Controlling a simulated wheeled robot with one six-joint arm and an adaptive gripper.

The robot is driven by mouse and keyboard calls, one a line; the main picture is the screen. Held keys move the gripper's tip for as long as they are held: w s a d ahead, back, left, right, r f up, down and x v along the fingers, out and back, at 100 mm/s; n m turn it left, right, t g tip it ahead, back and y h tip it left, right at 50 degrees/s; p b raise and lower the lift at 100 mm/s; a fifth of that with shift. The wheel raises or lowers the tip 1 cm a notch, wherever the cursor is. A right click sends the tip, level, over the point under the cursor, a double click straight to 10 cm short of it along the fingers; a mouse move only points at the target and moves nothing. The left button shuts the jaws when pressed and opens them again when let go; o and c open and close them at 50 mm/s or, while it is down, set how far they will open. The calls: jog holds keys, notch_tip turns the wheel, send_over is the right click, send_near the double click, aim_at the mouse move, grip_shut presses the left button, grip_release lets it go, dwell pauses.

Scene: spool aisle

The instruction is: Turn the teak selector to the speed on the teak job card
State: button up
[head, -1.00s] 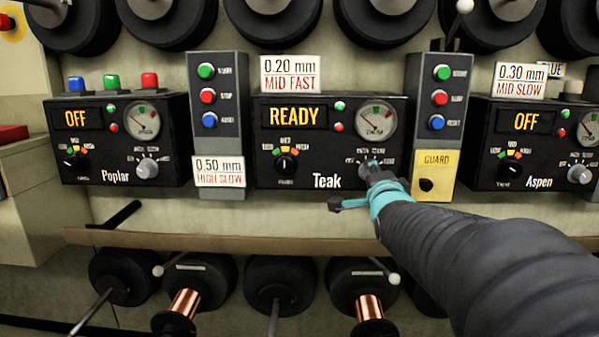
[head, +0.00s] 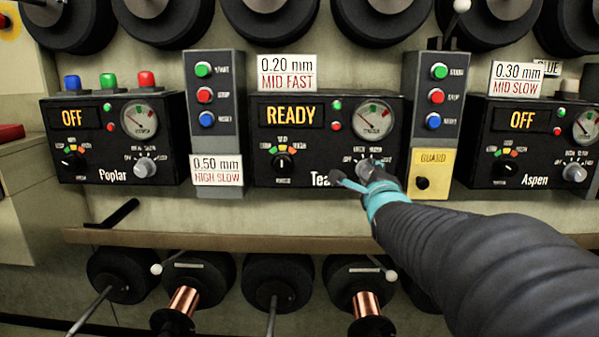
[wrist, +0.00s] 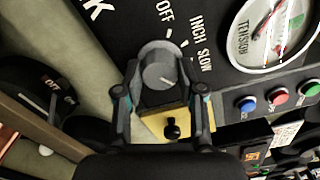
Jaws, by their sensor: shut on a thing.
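The Teak panel (head: 262,150) shows READY on its display. Its selector, a grey knob (wrist: 152,66), is at the panel's lower right, largely hidden by my gripper in the head view. My gripper (head: 371,169) is shut on it, one finger on either side in the wrist view. OFF, INCH and SLOW labels show around the knob; further labels are hidden. The knob's white mark points right and slightly down in the wrist view, past SLOW; I cannot read what it meets. A card (head: 287,72) above the Teak panel reads 0.20 mm MID FAST.
Another card (head: 217,170), 0.50 mm HIGH SLOW, is on the button column left of Teak. A yellow GUARD plate (head: 432,172) is close right of my gripper. The Poplar panel (head: 90,150) and Aspen panel (head: 500,150) show OFF. A ledge (head: 250,241) runs below.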

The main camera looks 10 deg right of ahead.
dwell(0.3)
jog(key=o, duration=1.1)
jog(key=shift+o, duration=0.2)
jog(key=v, duration=1.2)
